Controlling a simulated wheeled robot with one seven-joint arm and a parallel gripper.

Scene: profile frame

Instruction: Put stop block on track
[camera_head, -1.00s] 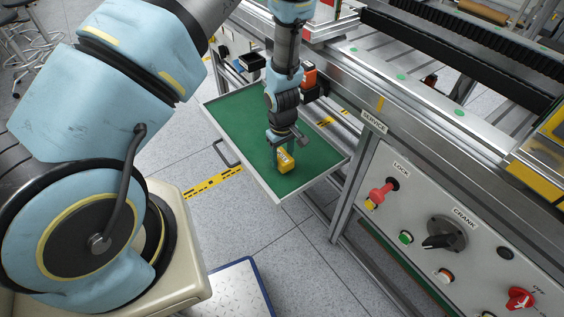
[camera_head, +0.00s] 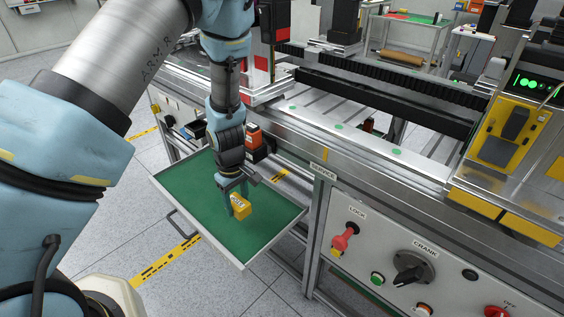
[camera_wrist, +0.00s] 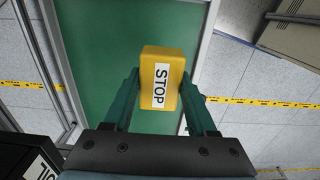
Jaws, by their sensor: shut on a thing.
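The stop block (camera_head: 241,207) is a yellow block with a white STOP label. It also shows in the wrist view (camera_wrist: 163,66) between the two fingers of my gripper (camera_wrist: 156,92). My gripper (camera_head: 236,199) is shut on it, over the green-lined drawer tray (camera_head: 197,181). I cannot tell whether the block touches the tray. A metal track-like rail (camera_head: 340,125) with green dots runs along the top of the machine bench, to the right of and above the tray. My gripper is apart from it.
The front panel carries a red LOCK handle (camera_head: 344,238), a black CRANK knob (camera_head: 411,267) and several buttons. An orange and black item (camera_head: 254,141) stands by the bench near the tray. A yellow machine unit (camera_head: 508,132) stands at the right on the bench.

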